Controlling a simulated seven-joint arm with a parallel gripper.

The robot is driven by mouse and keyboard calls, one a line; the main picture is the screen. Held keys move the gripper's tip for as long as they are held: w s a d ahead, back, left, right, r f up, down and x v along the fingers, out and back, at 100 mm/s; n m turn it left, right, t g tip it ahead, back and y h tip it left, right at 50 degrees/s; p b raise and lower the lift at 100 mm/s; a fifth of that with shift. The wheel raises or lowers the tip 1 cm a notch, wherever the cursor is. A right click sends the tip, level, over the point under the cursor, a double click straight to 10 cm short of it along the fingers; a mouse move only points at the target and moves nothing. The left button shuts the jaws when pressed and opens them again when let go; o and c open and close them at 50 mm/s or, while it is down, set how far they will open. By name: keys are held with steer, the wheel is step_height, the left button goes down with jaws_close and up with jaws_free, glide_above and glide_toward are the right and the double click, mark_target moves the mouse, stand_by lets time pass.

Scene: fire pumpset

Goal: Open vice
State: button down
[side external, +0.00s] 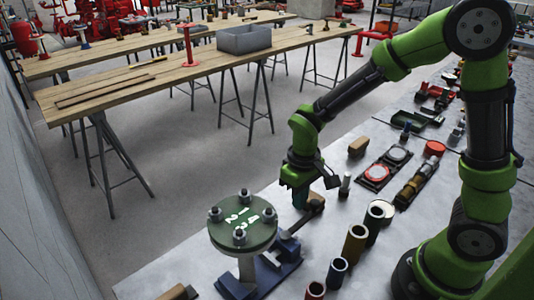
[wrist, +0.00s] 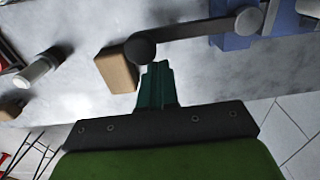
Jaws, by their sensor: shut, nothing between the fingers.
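The blue vice (side external: 266,277) stands on the grey work table at the bottom of the side view. A round green flange with white numbers and several bolts (side external: 243,226) stands on a pale pipe above it. In the wrist view, part of the vice (wrist: 292,18) shows at the top right. Its dark handle bar (wrist: 195,33) runs left from there and ends in a round knob. My gripper (wrist: 157,68) is shut and empty, its teal fingertips close to the bar's left knob. I cannot tell whether they touch. In the side view my gripper (side external: 300,203) is right of the flange.
A wooden block (wrist: 117,70) lies just left of my fingertips. A pale cylinder (side external: 345,184) stands right of my gripper. Several open cylinders, such as a brown one (side external: 355,243), stand right of the vice. Wooden trestle tables (side external: 160,80) stand beyond a clear floor.

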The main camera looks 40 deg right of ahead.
steer(key=shift+w, duration=0.1)
steer(key=shift+w+a, duration=0.35)
steer(key=shift+w, duration=0.25)
step_height(320, 180, up, 7)
stand_by(0.6)
steer(key=shift+f, duration=0.1)
steer(key=s+d+r+m+t+y, duration=0.2)
steer(key=s+d+r+m+t, duration=0.1)
steer(key=s+r+t, duration=0.4)
steer(key=s+r+m, duration=0.1)
steer(key=s+r, duration=0.2)
steer(key=r, duration=0.1)
steer(key=shift+s+r, duration=0.25)
steer(key=shift+s, duration=0.1)
stand_by(0.6)
